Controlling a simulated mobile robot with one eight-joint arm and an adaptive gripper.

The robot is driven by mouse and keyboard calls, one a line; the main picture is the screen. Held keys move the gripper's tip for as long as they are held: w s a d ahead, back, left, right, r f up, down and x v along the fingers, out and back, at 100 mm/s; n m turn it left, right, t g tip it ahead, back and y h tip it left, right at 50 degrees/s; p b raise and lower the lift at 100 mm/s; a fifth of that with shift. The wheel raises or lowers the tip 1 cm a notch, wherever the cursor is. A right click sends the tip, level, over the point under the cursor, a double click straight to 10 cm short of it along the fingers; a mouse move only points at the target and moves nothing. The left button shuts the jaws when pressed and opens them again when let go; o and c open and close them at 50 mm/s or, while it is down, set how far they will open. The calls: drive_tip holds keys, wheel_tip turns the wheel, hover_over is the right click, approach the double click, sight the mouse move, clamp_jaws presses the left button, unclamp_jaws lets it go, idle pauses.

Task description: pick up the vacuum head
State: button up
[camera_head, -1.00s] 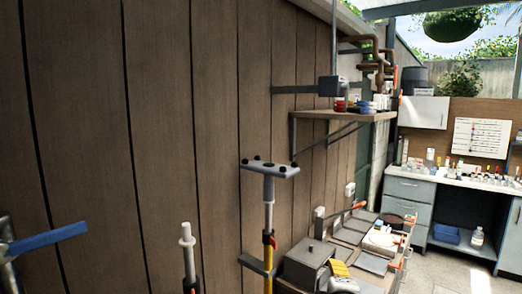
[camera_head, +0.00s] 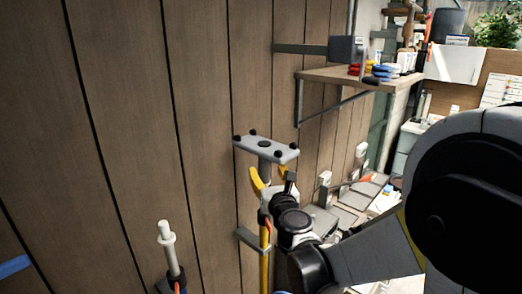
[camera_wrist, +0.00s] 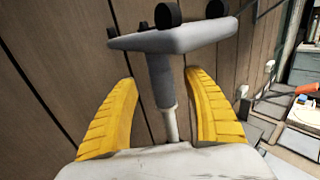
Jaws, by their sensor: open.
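The vacuum head (camera_head: 268,147) is a flat grey plate with dark round wheels, standing on top of an upright pole by the wooden wall. In the wrist view the vacuum head (camera_wrist: 180,37) shows from below, with its grey neck running down between my fingers. My gripper (camera_head: 268,182) is just under the plate, its two yellow fingers on either side of the neck. In the wrist view my gripper (camera_wrist: 165,105) is open, with gaps on both sides of the neck. The lower pole is partly hidden by my gripper.
A wall bracket (camera_head: 250,240) holds the pole. A white-tipped pole (camera_head: 167,245) stands to the left. A wooden shelf (camera_head: 350,78) with small items is at the upper right. A bench with grey boxes is behind my arm.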

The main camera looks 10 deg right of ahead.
sight(265, 168)
drive_tip(key=w, duration=0.4)
drive_tip(key=shift+w+d+f, duration=0.1)
drive_tip(key=shift+w+f, duration=0.15)
drive_tip(key=shift+w, duration=0.15)
drive_tip(key=shift+s+r, duration=0.1)
clamp_jaws()
